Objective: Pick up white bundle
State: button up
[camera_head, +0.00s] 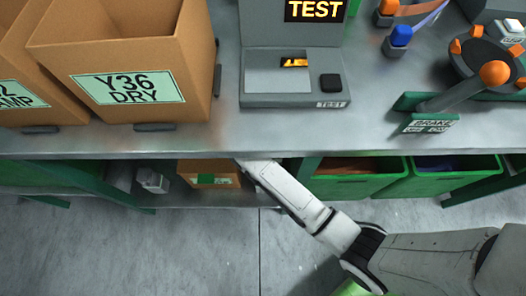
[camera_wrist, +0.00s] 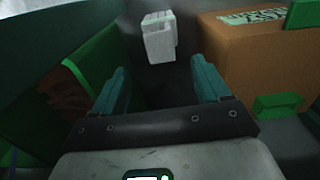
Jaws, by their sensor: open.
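The white bundle (camera_wrist: 158,38) shows in the wrist view at the top centre, ahead of my gripper, with the dark shelf floor between them. A small pale block on the lower shelf in the head view (camera_head: 152,180), left of a cardboard box, looks like the same bundle. My gripper (camera_wrist: 160,78) is open and empty, its two green fingers spread apart. The bundle lies beyond the fingertips, roughly in line with the gap, and nothing touches it. In the head view my arm reaches under the bench top, so the gripper is hidden there.
A cardboard box (camera_wrist: 250,62) stands close to the right finger. A green bin (camera_wrist: 50,110) with brown contents is close on the left. Above the shelf is the bench edge (camera_head: 100,154).

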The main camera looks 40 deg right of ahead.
notch_tip(320, 180, down, 9)
jog(key=b, duration=0.3)
jog(key=shift+b, duration=0.3)
grip_shut()
dwell(0.6)
